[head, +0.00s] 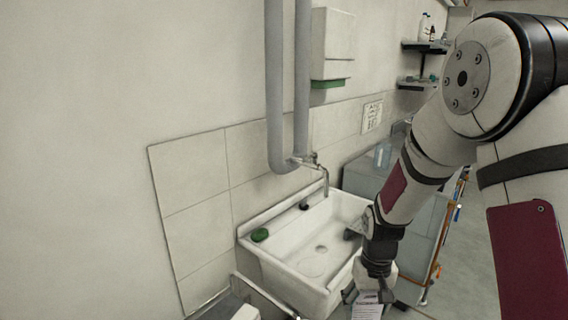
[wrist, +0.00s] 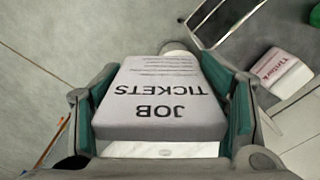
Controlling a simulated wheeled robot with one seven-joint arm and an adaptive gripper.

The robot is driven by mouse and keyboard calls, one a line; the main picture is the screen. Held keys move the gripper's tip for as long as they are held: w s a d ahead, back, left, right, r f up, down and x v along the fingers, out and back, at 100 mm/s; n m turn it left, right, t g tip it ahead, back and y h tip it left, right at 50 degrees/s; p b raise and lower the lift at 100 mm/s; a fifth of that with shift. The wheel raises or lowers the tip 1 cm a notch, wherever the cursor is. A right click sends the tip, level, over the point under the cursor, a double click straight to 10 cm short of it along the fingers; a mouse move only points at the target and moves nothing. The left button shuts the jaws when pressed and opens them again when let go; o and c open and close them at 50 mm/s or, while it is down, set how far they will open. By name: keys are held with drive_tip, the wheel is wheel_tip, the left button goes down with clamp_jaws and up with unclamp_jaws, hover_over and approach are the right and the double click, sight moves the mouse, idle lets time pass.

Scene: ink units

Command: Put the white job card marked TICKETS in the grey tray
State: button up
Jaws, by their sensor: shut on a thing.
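The white job card (wrist: 165,103), a thick block printed JOB TICKETS, is between the two green-padded fingers of my gripper (wrist: 170,110) in the wrist view. The print is upside down there. My gripper (head: 374,290) is shut on the card and points down in the head view, in front of the sink's right side. A part of the card (head: 367,309) shows below it at the bottom edge. I cannot make out the grey tray for sure in either view.
A white sink (head: 300,262) with a green item (head: 260,235) on its rim stands by the wall. A tap (head: 322,172) hangs over it. A white block with red print (wrist: 285,70) lies at the right in the wrist view. Open floor (head: 482,270) shows at the right.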

drive_tip(key=s+a+f+n+b, duration=0.5)
drive_tip(key=s+a+f+b, duration=0.35)
drive_tip(key=a+b, duration=0.3)
drive_tip(key=s+a+f+n+b, duration=0.5)
drive_tip(key=s+a+f+b, duration=0.2)
drive_tip(key=a+f+b, duration=0.5)
drive_tip(key=w+a, duration=0.2)
drive_tip(key=w, duration=0.2)
drive_tip(key=w+a+b, duration=0.1)
drive_tip(key=w+a, duration=0.2)
drive_tip(key=w, duration=0.2)
drive_tip(key=w+a+r, duration=0.1)
drive_tip(key=w+a, duration=0.1)
drive_tip(key=w, duration=0.3)
drive_tip(key=shift+w+a, duration=0.15)
drive_tip(key=shift+w, duration=0.05)
wheel_tip(320, 180, down, 4)
drive_tip(key=shift+r+b, duration=0.15)
drive_tip(key=shift+b, duration=0.95)
drive_tip(key=shift+r, duration=0.1)
